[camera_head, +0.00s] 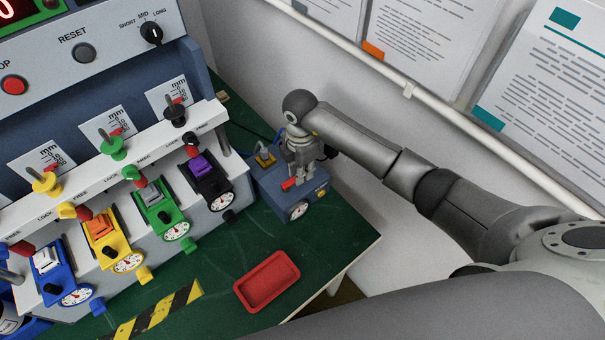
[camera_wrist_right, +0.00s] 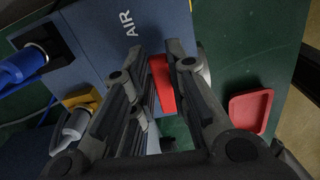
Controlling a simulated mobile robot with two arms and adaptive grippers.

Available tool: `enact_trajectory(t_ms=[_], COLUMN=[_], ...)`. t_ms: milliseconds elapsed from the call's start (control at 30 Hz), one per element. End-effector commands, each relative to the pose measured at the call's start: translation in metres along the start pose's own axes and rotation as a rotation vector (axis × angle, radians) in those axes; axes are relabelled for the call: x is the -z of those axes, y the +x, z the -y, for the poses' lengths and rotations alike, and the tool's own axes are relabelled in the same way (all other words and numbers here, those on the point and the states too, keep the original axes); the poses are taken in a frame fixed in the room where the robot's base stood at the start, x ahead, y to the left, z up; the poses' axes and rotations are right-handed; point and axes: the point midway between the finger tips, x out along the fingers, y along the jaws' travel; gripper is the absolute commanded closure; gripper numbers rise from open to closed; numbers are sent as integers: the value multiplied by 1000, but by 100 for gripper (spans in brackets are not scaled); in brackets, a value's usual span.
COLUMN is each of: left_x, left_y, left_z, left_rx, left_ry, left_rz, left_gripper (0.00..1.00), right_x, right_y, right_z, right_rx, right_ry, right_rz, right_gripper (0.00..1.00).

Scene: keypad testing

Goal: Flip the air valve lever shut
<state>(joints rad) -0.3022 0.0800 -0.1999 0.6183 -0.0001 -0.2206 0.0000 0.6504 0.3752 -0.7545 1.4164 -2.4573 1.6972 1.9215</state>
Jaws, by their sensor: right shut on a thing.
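The blue air box (camera_head: 268,190) stands on the green table beside the right end of the test rig. Its face, marked AIR, shows in the right wrist view (camera_wrist_right: 105,40). The red valve lever (camera_wrist_right: 162,84) lies between the fingertips of my right gripper (camera_wrist_right: 160,58), which is shut on it. In the head view the lever (camera_head: 290,183) shows as a small red piece just below my right gripper (camera_head: 299,172), which reaches down over the box. The lever's pivot is hidden by the fingers. My left gripper is not in view.
A round gauge (camera_head: 299,210) sits on the box front. An empty red tray (camera_head: 267,281) lies near the table edge. The rig at left holds several coloured key fixtures, such as a green one (camera_head: 158,215). A wall with posters (camera_head: 420,40) stands behind my arm.

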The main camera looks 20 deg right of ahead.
Motion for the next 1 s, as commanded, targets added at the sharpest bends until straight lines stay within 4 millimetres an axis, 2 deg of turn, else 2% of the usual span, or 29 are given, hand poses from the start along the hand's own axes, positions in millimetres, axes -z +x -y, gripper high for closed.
enact_trajectory(t_ms=[100,433,467,600,900,1000], left_x=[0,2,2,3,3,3], left_y=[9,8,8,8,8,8], left_z=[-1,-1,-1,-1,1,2], left_rx=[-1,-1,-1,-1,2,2], left_ry=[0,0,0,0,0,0], left_rz=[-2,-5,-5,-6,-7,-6], left_gripper=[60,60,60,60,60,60], right_x=[-1,0,0,0,0,0], right_y=[2,0,0,0,-1,-6], right_z=[-5,-5,-5,-5,-5,-6], right_rx=[-3,-2,-2,-2,-2,-3], right_ry=[-78,-101,-101,-100,-99,-98], right_rz=[1,-1,-1,-1,-1,-1], right_gripper=[100,100,80,62,62,62])
